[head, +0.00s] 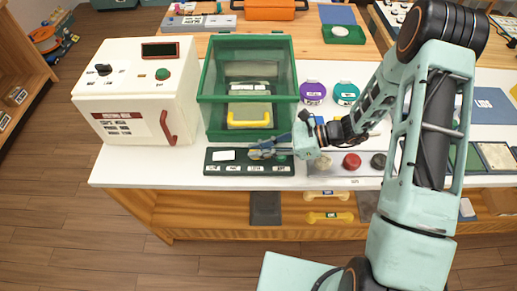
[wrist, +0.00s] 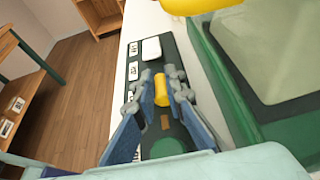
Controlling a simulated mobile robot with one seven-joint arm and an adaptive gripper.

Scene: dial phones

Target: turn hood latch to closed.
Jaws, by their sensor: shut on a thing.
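A dark green panel (head: 216,168) with a white plate and a row of small labels lies on the white counter, in front of the green-framed clear hood (head: 207,115). In the wrist view, a yellow cylindrical handle (wrist: 160,88) stands on the panel (wrist: 137,55); it looks like the hood latch. My gripper (head: 262,153) reaches the panel from the right. In the wrist view, my gripper's blue-grey fingers (wrist: 161,90) are shut on the yellow handle, one on each side. The handle is hidden by the fingers in the head view. The latch's label cannot be read.
A white box (head: 118,78) with a red handle stands left of the hood. Purple (head: 313,93) and teal (head: 346,93) round pieces sit right of it. Red (head: 352,161) and black (head: 378,160) knobs lie right of my gripper. The counter's front edge is close to the panel.

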